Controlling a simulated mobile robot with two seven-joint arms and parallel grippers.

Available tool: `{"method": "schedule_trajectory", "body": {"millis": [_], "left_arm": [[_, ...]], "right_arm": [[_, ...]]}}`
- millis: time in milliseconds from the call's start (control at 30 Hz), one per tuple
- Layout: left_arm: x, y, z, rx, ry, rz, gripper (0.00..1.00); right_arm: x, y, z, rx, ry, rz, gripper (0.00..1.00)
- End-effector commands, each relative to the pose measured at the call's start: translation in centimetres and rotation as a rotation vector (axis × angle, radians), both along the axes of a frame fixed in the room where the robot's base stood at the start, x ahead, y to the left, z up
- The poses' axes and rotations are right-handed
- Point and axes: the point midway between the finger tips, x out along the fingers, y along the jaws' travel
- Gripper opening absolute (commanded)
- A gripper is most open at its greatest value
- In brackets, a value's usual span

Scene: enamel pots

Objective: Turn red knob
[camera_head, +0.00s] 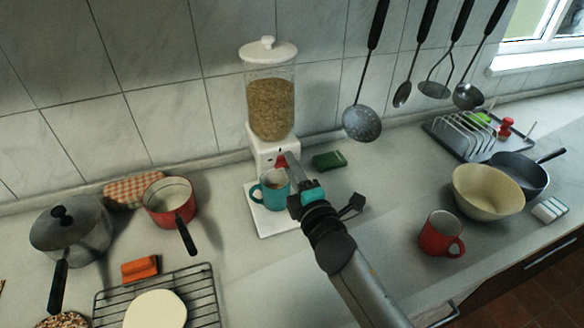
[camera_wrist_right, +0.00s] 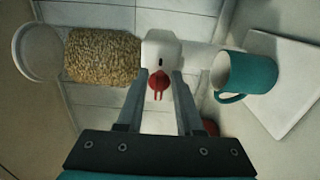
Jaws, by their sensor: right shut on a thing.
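The red knob (camera_head: 281,161) sits on the front of the white dispenser housing (camera_head: 260,141), below the clear container of grain (camera_head: 271,105). My right gripper (camera_head: 288,158) reaches up to the knob and is shut on it. In the right wrist view the knob (camera_wrist_right: 158,84) lies between the two fingers of my right gripper (camera_wrist_right: 159,76), its pronged end pointing down the picture. A teal mug (camera_head: 268,190) stands on the dispenser's white base (camera_head: 262,222), just below the knob. It also shows in the right wrist view (camera_wrist_right: 250,73). My left gripper is out of view.
A green sponge (camera_head: 329,160) is behind my right arm. A red mug (camera_head: 440,235) and cream bowl (camera_head: 486,192) stand right. Utensils hang above.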

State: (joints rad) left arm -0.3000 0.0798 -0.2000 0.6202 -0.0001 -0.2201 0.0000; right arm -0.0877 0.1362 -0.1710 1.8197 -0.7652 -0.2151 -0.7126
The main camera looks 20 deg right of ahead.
Motion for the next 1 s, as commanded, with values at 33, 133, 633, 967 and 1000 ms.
{"method": "schedule_trajectory", "body": {"millis": [33,133,633,967,1000], "left_arm": [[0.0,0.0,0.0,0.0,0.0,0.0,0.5],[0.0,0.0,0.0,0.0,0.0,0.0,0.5],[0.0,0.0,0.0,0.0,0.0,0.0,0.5],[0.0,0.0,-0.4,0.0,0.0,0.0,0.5],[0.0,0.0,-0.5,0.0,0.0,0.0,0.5]], "right_arm": [[0.0,0.0,0.0,-0.001,0.0,0.0,0.0],[0.0,0.0,0.0,-0.001,0.0,0.0,0.38],[-1.2,0.0,-0.1,-0.002,0.002,0.0,0.44],[-6.3,-0.2,-0.2,-0.001,0.004,0.0,0.44],[-6.9,-0.2,-0.2,-0.001,0.003,-0.001,0.44]]}}
